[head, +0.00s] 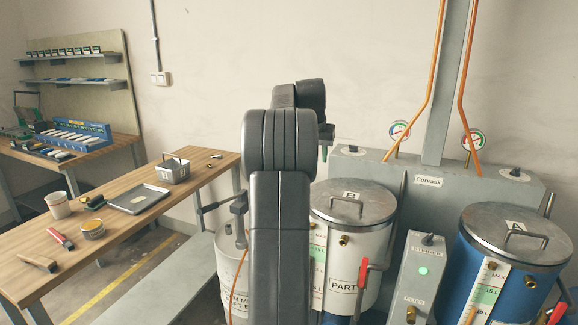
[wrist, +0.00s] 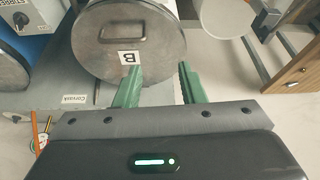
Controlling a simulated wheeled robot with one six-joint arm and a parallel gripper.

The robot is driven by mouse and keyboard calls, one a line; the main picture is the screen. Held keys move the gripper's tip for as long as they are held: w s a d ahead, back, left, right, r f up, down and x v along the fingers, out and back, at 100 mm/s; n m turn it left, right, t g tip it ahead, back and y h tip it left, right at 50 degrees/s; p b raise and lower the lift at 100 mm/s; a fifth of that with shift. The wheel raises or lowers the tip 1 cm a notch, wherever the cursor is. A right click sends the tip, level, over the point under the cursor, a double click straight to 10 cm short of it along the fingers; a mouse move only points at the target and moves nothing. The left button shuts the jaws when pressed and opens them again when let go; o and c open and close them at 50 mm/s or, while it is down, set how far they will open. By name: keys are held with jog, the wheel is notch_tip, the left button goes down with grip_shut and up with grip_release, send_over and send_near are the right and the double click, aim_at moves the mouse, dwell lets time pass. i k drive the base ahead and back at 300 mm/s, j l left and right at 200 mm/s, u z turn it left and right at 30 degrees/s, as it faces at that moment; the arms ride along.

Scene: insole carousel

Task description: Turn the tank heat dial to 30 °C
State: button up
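I cannot tell for certain which control is the tank heat dial. Small black knobs stand on top of the grey Corvask housing (head: 440,183), a left one (head: 352,149) and a right one (head: 515,172). Their markings are too small to read. My gripper (wrist: 160,68) is open and empty in the wrist view, its two green fingers apart over the edge of a steel tank lid (wrist: 115,40) labelled B. The Corvask label (wrist: 73,99) lies left of the fingers in the wrist view.
A white tank (head: 350,235) and a blue tank (head: 500,265) stand before the housing, with a grey stirrer box (head: 416,280) between them. Two round gauges (head: 400,131) (head: 474,139) and orange hoses rise behind. A wooden bench (head: 130,215) with tools is at left.

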aim_at(353, 149)
jog(key=i+z, duration=0.15)
jog(key=i, duration=0.35)
jog(key=i+z, duration=0.2)
jog(key=i, duration=0.35)
jog(key=i+j+z, duration=0.15)
jog(key=i, duration=0.35)
